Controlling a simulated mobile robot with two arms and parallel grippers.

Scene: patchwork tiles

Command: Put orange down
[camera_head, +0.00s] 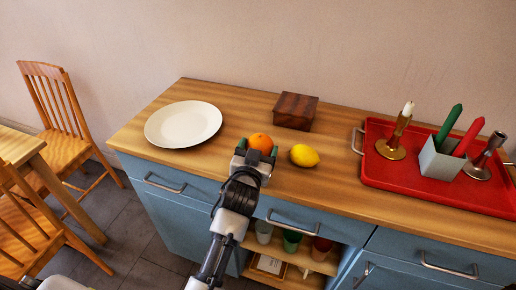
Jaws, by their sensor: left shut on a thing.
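The orange (261,143) is at the tips of my left gripper (257,150), over the wooden counter top. The gripper is shut on the orange, and its fingers hide the lower part of the fruit. I cannot tell whether the orange touches the counter. A yellow lemon (304,155) lies on the counter just right of the orange. A white plate (184,124) lies to the left, apart from the gripper. My right gripper is not in view.
A dark wooden box (295,110) stands behind the lemon near the wall. A red tray (375,174) on the right holds candlesticks and a grey holder (440,162) with candles. Bare counter (228,148) lies between plate and orange. Wooden chairs (60,150) stand at left.

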